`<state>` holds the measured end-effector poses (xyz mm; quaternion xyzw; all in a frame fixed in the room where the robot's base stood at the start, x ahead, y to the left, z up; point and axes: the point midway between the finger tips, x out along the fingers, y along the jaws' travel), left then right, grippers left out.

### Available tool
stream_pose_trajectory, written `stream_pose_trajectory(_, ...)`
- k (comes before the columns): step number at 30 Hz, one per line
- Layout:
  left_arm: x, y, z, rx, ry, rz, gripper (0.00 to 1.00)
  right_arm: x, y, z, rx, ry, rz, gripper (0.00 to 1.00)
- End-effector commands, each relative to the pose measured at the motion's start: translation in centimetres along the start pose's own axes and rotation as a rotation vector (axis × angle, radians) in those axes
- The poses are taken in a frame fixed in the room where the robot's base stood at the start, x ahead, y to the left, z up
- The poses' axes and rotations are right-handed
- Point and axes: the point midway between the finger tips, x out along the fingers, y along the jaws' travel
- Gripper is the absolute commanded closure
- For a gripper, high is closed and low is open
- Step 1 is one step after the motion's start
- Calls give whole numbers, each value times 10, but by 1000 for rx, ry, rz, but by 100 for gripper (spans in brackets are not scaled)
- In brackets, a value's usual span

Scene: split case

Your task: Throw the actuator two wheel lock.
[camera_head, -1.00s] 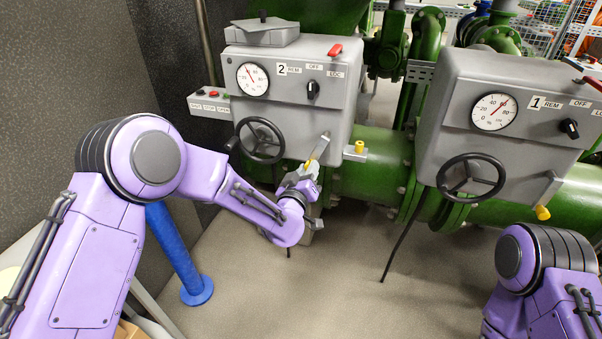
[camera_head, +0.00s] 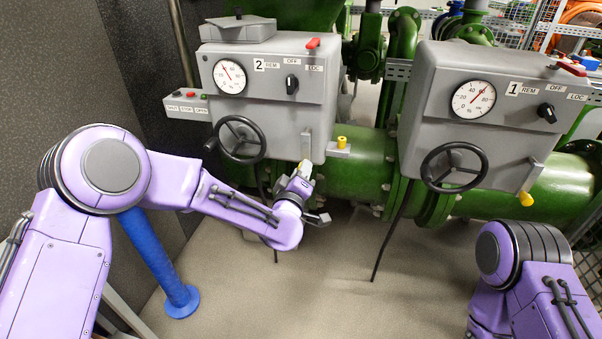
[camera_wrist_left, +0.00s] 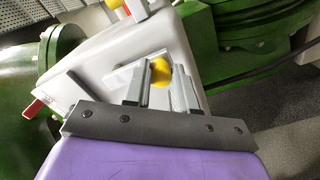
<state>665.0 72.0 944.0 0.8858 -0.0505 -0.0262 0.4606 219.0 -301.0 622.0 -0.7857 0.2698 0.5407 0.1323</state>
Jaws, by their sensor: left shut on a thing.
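The actuator two box (camera_head: 325,105) is grey, with a dial, a black selector knob and a black handwheel (camera_head: 238,139). Its wheel lock lever (camera_head: 306,143) hangs down from the box's right side, close to vertical, with a yellow knob at its lower end. My left gripper (camera_head: 302,172) is at that lower end. In the left wrist view, the yellow knob (camera_wrist_left: 161,72) sits between the two fingers, and the gripper is shut on it. The fingers partly hide the knob. My right gripper is out of view.
A second yellow knob (camera_head: 341,142) stands on a bracket at the box's right. The actuator one box (camera_head: 500,115), with its own handwheel (camera_head: 454,167), is to the right. The floor in front is clear.

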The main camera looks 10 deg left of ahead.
Motion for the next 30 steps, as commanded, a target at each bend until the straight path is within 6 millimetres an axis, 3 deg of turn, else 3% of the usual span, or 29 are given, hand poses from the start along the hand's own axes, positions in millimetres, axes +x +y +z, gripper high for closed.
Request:
stream_pose_trajectory(6,-1,-1,2,-1,-4,-1,100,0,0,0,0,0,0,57)
stream_pose_trajectory(7,-1,-1,2,-1,-4,-1,71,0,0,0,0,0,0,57)
stream_pose_trajectory(9,-1,0,2,0,-4,-1,48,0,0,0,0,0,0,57)
stream_pose_trajectory(20,-6,-1,1,0,-1,0,48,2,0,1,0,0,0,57)
stream_pose_trajectory(30,-82,-2,2,2,-3,0,48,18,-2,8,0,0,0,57)
